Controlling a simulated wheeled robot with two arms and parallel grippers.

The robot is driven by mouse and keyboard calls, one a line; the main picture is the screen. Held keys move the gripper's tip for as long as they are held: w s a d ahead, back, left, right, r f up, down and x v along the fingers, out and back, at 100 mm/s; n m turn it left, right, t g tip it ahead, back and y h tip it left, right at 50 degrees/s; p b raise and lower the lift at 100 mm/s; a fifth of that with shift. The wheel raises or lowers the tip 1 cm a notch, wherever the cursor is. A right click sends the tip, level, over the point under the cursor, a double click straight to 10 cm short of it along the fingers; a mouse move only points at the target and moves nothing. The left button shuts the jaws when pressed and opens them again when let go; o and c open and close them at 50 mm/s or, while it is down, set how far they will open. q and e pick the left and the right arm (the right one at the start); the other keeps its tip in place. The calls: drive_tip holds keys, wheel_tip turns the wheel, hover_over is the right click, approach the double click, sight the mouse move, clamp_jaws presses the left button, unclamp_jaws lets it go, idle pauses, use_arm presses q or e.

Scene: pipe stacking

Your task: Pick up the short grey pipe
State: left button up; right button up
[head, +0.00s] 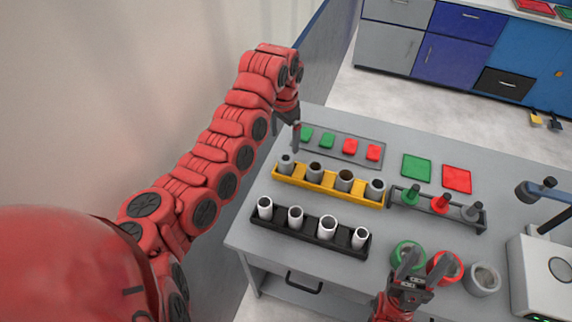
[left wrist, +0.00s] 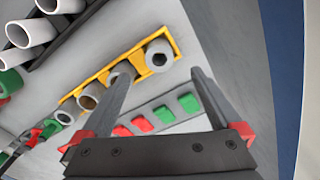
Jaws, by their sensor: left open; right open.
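Several short grey pipes stand upright in a yellow rack (head: 330,186). The one at the rack's left end is a grey pipe (head: 285,162); it also shows in the left wrist view (left wrist: 160,55), at the near end of the yellow rack (left wrist: 170,38). My left gripper (head: 291,122) is above and behind that end of the rack, fingers pointing down. In the left wrist view its fingers (left wrist: 158,76) are spread wide with nothing between them, and one tip overlaps a neighbouring pipe. My right gripper (head: 413,258) is open and empty at the front right.
A black rack (head: 310,240) of white pipes stands in front. Behind is a grey tray (head: 342,150) with green and red blocks. A grey stand (head: 437,215) with coloured pegs, green (head: 417,168) and red (head: 457,179) squares and several rings lie right. A wall is close on the left.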

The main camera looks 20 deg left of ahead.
use_arm(q)
hover_over(286, 159)
drive_tip(key=s, duration=0.2)
wheel_tip(286, 159, down, 5)
drive_tip(key=f+p, duration=0.2)
drive_tip(key=f, duration=0.1)
drive_tip(key=f+p, duration=0.1)
drive_tip(key=shift+w+d+f, duration=0.2)
drive_tip(key=shift+d+f, duration=0.05)
drive_tip(key=shift+f, duration=0.55)
clamp_jaws()
